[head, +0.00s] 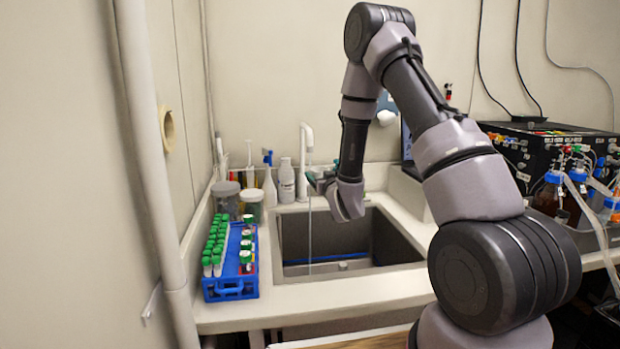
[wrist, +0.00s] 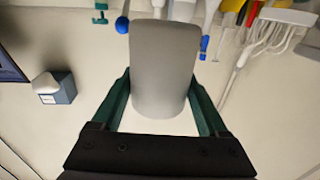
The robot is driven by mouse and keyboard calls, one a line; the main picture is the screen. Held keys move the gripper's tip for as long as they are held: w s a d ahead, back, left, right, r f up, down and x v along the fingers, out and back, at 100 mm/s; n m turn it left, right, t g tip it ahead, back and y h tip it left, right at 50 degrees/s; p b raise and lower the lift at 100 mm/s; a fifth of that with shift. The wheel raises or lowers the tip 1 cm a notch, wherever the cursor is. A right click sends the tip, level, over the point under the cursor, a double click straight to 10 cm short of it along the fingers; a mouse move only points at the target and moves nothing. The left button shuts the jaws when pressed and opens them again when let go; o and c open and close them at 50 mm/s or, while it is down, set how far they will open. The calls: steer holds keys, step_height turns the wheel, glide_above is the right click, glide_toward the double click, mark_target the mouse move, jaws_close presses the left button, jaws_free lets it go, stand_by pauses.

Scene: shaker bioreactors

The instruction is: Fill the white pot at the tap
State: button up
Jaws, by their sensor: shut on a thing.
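My gripper (head: 320,181) is at the left side of the sink (head: 400,247), close to the white tap (head: 307,132). In the wrist view its two green fingers (wrist: 160,92) are shut on a smooth pale grey-white cylinder, which I take for the white pot (wrist: 165,65). In the head view the pot is hard to make out beside the tap and fingers. A thin pale vertical line below the tap (head: 309,235) looks like running water falling into the sink. The inside of the pot is hidden, so I cannot tell how full it is.
A blue rack (head: 232,287) with green-capped tubes stands left of the sink. Two lidded jars (head: 253,203) and a white bottle (head: 286,181) stand behind it. Bioreactor equipment (head: 545,145) with tubing is at the right.

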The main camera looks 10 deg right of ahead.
steer(key=s+d+r, duration=0.1)
steer(key=s, duration=0.4)
steer(key=shift+s, duration=0.4)
steer(key=shift+d, duration=0.1)
stand_by(0.5)
